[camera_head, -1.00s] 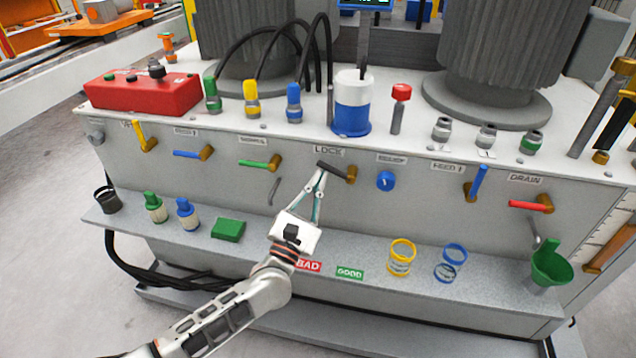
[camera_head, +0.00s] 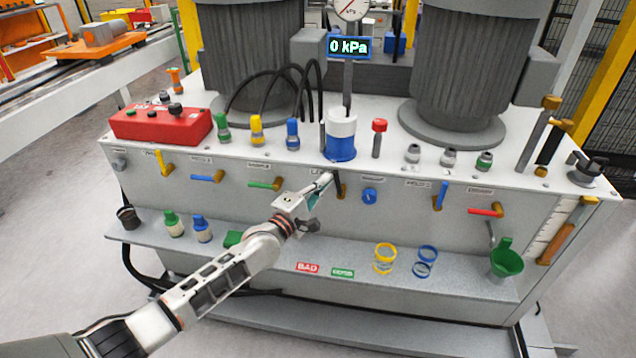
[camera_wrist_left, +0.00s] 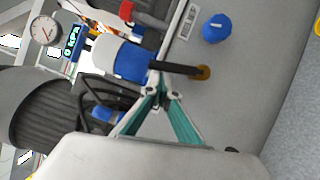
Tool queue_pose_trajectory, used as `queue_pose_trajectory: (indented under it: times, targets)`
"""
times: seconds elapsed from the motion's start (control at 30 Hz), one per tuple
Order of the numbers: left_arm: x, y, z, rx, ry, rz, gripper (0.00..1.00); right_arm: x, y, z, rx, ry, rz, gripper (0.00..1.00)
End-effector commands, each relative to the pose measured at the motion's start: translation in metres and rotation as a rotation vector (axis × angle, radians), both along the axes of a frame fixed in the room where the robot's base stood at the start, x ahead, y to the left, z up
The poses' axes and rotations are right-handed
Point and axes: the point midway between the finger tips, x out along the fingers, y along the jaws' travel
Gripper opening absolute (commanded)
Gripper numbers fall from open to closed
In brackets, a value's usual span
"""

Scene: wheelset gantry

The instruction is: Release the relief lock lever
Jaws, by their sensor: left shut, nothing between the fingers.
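The relief lock lever (camera_head: 338,183) is a black handle on a brass pivot, under the LOCK label on the cabinet front. It stands close to upright in the head view. In the left wrist view the black handle (camera_wrist_left: 176,68) runs across to its brass pivot (camera_wrist_left: 203,72). My left gripper (camera_head: 327,182) is shut and empty, its tips right beside the lever on its left. In the left wrist view its teal fingers (camera_wrist_left: 161,94) come together just short of the handle; I cannot tell whether they touch it. My right gripper is not in view.
A blue knob (camera_head: 369,195) sits right of the lever, and a green-handled valve (camera_head: 263,184) sits left. The display (camera_head: 348,47) reads 0 kPa. The shelf below holds BAD (camera_head: 307,268) and GOOD tags, rings and a green funnel (camera_head: 506,260).

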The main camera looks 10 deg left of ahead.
Motion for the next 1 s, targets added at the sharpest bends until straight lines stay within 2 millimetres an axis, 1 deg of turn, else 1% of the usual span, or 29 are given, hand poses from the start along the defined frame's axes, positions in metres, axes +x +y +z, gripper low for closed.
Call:
queue_pose_trajectory:
  times: [0.03, 0.17, 0.4, 1.0]
  targets:
    - [0.001, -0.003, 0.010, 0.031, -0.006, 0.000, 0.00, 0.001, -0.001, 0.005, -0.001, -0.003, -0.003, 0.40]
    - [0.000, -0.008, 0.009, 0.112, -0.002, 0.000, 0.00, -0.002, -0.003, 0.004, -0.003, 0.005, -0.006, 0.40]
    - [0.000, -0.012, 0.008, 0.110, 0.000, 0.000, 0.00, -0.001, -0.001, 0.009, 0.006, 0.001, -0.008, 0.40]
    - [0.000, -0.016, 0.008, 0.108, 0.001, -0.001, 0.00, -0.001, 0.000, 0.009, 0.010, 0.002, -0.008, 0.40]
